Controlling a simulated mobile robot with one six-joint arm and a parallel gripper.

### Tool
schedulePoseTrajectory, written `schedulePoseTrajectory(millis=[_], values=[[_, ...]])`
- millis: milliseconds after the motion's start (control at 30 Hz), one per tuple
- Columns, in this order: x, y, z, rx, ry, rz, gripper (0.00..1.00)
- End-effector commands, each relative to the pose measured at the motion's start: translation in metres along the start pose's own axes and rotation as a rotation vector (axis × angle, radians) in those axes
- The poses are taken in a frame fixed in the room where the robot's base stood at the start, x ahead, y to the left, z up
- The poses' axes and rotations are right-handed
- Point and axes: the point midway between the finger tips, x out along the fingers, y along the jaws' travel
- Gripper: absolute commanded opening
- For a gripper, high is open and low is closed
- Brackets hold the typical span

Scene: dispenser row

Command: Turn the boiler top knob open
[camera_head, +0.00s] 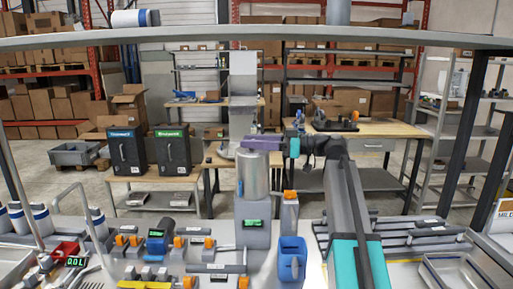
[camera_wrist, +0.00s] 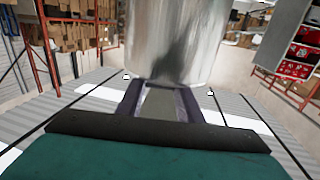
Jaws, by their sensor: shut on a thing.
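The boiler is a shiny silver cylinder (camera_head: 254,174) on a grey base with a green display (camera_head: 252,223), standing upright near the middle of the bench in the head view. My gripper (camera_head: 250,145), with purple fingers, reaches in from the right at the top of the cylinder. The knob itself is hidden by the fingers in the head view. In the wrist view the cylinder (camera_wrist: 170,40) fills the upper middle, and the two purple fingers (camera_wrist: 160,88) stand apart at its edge. The fingers are shut on the top knob; its turned position cannot be told.
A blue jug (camera_head: 291,260) and a grey dispenser with an orange top (camera_head: 289,212) stand just right of the boiler. Several small orange-knobbed devices fill the bench to the left. A long grey shelf (camera_head: 200,40) crosses above.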

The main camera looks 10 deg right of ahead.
Motion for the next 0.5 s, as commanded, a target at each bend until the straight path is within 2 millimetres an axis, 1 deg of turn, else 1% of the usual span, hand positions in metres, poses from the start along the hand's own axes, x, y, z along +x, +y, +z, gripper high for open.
schedulePoseTrajectory(millis=[33,500], values=[[0.0014,0.0002,0.0028,0.001,-0.001,-0.023,0.1],[0.0014,-0.0008,0.0019,0.0,-0.002,-0.173,0.1]])
